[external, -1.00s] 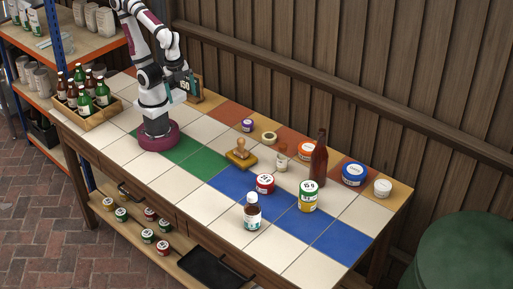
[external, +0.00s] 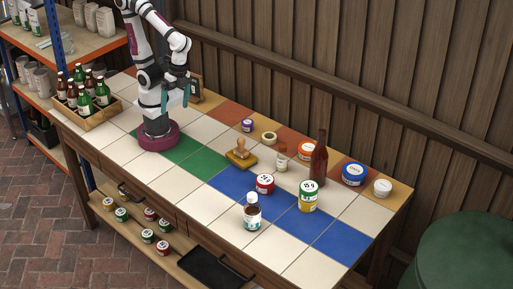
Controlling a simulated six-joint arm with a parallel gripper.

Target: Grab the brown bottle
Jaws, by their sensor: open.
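A tall brown bottle (external: 319,163) stands upright toward the right part of the tiled table, behind a white, green and yellow tin (external: 308,196). A smaller brown bottle with a white cap and a label (external: 252,212) stands near the front edge. More bottles, brown and green, stand in a wooden crate (external: 97,117) at the left end. My gripper (external: 176,98) is open and empty, raised above the table close to my base. It is far to the left of the tall brown bottle and touches nothing.
A wooden stamp (external: 239,154), a red-and-white tin (external: 265,184) and a small clear jar (external: 282,157) stand mid-table. An orange tin (external: 307,150), a blue tin (external: 354,174) and a white jar (external: 382,187) line the back. The front left tiles are clear.

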